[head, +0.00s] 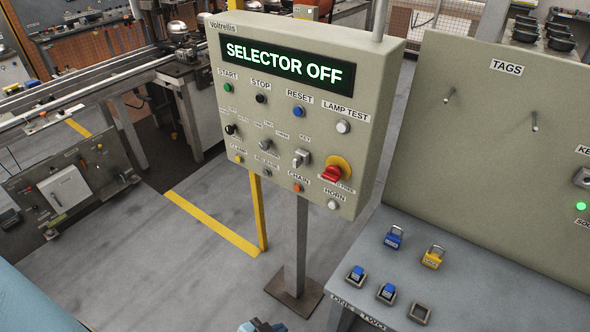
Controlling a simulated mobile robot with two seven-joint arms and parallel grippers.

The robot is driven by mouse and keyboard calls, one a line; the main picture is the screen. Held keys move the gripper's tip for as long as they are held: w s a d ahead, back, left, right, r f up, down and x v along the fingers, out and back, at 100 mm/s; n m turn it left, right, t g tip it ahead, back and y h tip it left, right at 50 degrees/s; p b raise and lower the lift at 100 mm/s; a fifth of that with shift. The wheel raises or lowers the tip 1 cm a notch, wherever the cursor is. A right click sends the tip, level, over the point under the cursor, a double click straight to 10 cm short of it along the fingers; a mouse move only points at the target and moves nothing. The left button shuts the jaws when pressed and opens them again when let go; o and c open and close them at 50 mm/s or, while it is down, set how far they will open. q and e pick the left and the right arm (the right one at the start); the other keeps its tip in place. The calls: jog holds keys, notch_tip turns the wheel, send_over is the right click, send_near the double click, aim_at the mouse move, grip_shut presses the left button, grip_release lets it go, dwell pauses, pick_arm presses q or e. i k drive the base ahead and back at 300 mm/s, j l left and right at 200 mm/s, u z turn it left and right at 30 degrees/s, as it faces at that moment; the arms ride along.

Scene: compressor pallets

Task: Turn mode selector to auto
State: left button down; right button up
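The control panel (375,120) is a beige box on a post, with a lit display (284,64) reading "SELECTOR OFF". Its middle row has a black rotary knob (231,129) at the left and a grey rotary knob (265,145) beside it. Small labels around both are too blurred to read, so I cannot tell for sure which is the mode selector.
Push buttons sit above and below the knobs, including a green start button (227,88). A beige tags board (480,150) and a grey bench (460,295) with blue and yellow padlocks stand at the right. A conveyor (80,90) runs at the left. Floor before the panel is open.

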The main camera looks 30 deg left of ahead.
aim_at(230, 129)
jog(key=k+u, duration=0.15)
jog(key=u, duration=1.2)
